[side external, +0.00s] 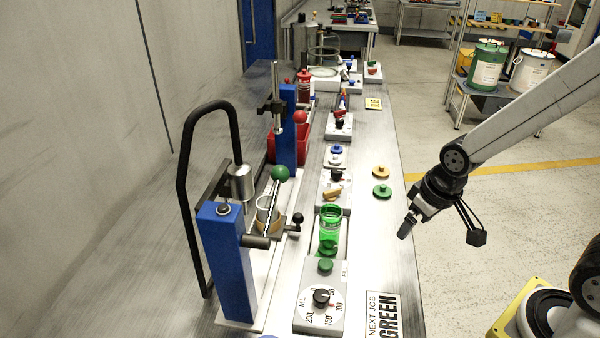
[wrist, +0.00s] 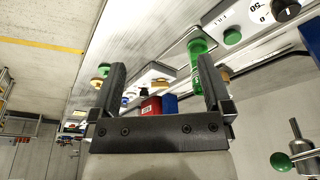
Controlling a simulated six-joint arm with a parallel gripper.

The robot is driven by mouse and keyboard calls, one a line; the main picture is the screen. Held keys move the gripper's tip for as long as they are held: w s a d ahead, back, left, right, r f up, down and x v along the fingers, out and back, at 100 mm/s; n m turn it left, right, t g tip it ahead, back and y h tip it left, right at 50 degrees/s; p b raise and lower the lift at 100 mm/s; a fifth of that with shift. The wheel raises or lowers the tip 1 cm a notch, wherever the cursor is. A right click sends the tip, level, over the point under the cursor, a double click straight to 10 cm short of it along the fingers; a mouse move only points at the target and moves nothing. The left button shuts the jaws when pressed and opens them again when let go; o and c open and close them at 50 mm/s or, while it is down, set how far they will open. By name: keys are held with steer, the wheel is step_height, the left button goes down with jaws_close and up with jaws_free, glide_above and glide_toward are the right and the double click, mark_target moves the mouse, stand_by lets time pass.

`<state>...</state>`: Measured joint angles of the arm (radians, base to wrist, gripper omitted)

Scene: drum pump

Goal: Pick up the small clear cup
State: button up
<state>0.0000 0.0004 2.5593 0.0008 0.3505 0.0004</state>
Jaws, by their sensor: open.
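A small clear cup (side external: 267,212) appears to stand upright on a tan platform (side external: 270,232) at the left pump stand, partly hidden by the slanted rod with the green ball. I cannot make the cup out in the wrist view. My gripper (side external: 408,225) hangs over the right side of the bench, well to the right of the cup and apart from everything. In the wrist view my gripper (wrist: 160,65) has its two dark fingers spread wide with nothing held between them.
A green transparent container (side external: 330,228) stands between the cup and my gripper. The blue pump column (side external: 228,265), black curved hose (side external: 184,190) and green ball lever (side external: 280,173) crowd the cup. A dial box (side external: 322,298) and a "NEXT JOB GREEN" sign (side external: 383,316) are in front.

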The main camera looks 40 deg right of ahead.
steer(key=w+a+m+g+y, duration=0.1)
steer(key=w+a+m+y, duration=0.1)
steer(key=w+m, duration=0.65)
steer(key=m+y, duration=0.8)
glide_toward(259, 209)
steer(key=r, duration=0.1)
steer(key=a+y, duration=0.1)
steer(key=m, duration=0.1)
steer(key=w+a+m+y, duration=0.1)
steer(key=shift+a+r+y, duration=0.3)
steer(key=shift+a+r, duration=0.05)
steer(key=shift+w+a+f+m+y, duration=0.1)
steer(key=shift+a+f+m+y, duration=0.15)
steer(key=shift+f, duration=0.6)
steer(key=shift+a+f+m+y, duration=0.15)
steer(key=shift+a+f+m, duration=0.05)
steer(key=shift+f, duration=0.65)
steer(key=shift+f, duration=0.1)
steer(key=shift+f, duration=0.55)
steer(key=a+f, duration=0.1)
steer(key=f, duration=0.2)
steer(key=shift+a, duration=0.35)
steer(key=shift+w+a+f, duration=0.15)
steer(key=shift+a, duration=0.4)
